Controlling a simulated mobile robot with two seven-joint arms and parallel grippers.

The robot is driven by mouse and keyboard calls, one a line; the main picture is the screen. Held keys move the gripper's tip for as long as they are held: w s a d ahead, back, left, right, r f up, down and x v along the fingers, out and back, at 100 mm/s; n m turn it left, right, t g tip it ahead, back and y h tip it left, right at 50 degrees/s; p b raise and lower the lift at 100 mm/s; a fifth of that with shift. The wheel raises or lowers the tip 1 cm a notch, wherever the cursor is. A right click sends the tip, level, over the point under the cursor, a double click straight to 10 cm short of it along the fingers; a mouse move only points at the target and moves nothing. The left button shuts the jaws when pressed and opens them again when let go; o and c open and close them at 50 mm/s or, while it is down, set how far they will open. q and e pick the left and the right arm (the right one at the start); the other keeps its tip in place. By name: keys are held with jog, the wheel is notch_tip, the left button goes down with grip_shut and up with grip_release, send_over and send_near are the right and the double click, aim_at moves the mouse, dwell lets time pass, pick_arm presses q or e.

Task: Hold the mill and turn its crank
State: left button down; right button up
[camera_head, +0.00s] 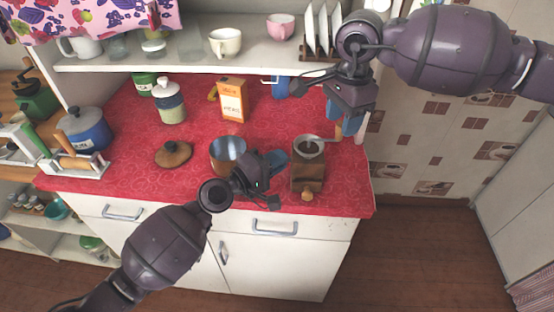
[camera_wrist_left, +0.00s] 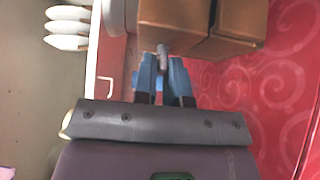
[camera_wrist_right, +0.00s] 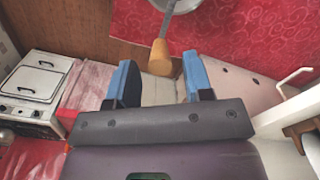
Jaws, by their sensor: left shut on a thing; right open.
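The mill (camera_head: 308,172) stands upright near the front right of the red counter, with a brown body and a metal bowl on top. Its crank (camera_head: 324,141) points right, towards my right gripper. My left gripper (camera_head: 277,164) is at the mill's left side; in the left wrist view its blue fingers (camera_wrist_left: 163,72) are shut on a small grey part beside the brown body (camera_wrist_left: 172,22). My right gripper (camera_head: 343,122) is open above the crank's end. In the right wrist view the wooden crank knob (camera_wrist_right: 160,58) shows between the open fingertips, with no visible grip.
A copper-coloured pot (camera_head: 228,153) stands just left of my left gripper, with a round wooden lid (camera_head: 173,154) further left. A carton (camera_head: 232,99) and a striped jar (camera_head: 170,103) stand behind. A shelf (camera_head: 190,62) overhangs the back. The counter's right edge is close to the mill.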

jog(key=shift+f, duration=0.7)
jog(key=c, duration=0.7)
jog(key=shift+o, duration=0.2)
jog(key=shift+s, duration=0.15)
